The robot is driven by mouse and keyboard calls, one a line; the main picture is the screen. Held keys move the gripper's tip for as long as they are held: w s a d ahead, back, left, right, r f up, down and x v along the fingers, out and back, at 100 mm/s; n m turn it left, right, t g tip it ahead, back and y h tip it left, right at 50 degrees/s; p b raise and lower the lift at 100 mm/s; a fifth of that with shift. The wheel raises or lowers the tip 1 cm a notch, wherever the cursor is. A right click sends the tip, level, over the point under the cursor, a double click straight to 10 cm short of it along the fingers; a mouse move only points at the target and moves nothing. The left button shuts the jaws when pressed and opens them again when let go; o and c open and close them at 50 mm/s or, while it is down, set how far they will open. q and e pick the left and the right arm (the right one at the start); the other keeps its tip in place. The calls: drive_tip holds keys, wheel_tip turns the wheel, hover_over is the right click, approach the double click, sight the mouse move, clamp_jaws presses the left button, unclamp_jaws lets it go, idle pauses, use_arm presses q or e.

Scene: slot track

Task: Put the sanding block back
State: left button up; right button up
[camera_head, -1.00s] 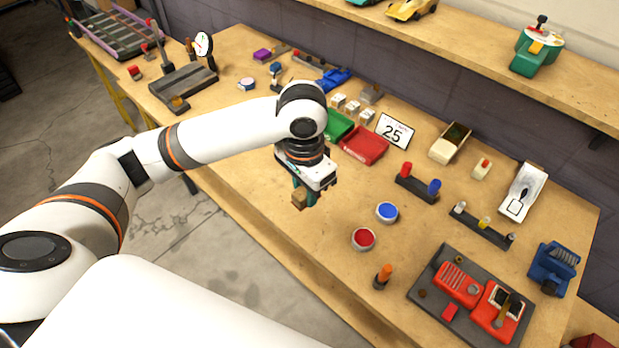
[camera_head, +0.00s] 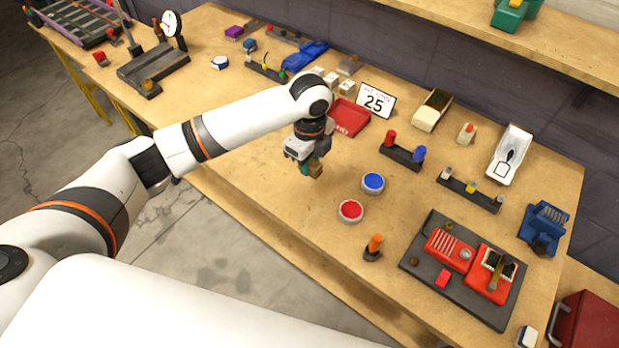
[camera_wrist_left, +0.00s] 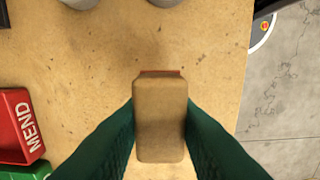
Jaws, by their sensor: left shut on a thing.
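The sanding block is a small tan block (camera_head: 316,172) held in the air above the bench. My left gripper (camera_head: 311,169) is shut on it. In the left wrist view the block (camera_wrist_left: 160,125) sits between the two green fingers, with a thin reddish edge at its far end. The gripper is in front of the red tray (camera_head: 350,118) and to the left of the blue round button (camera_head: 373,182) and red round button (camera_head: 350,211). My right gripper is not in view.
Bare bench (camera_head: 255,160) lies left of the gripper, with the front edge close by. An orange-topped peg (camera_head: 374,246) and a dark board with red parts (camera_head: 418,260) stand to the right. A "25" sign (camera_head: 376,100) and a bin (camera_head: 432,110) stand behind.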

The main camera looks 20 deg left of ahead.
sight(309, 185)
use_arm(q)
drive_tip(key=shift+f, duration=3.05)
drive_tip(key=shift+f, duration=0.1)
drive_tip(key=o, duration=0.9)
drive_tip(key=shift+o, duration=0.2)
wheel_tip(309, 185, up, 12)
drive_tip(key=shift+r, duration=0.15)
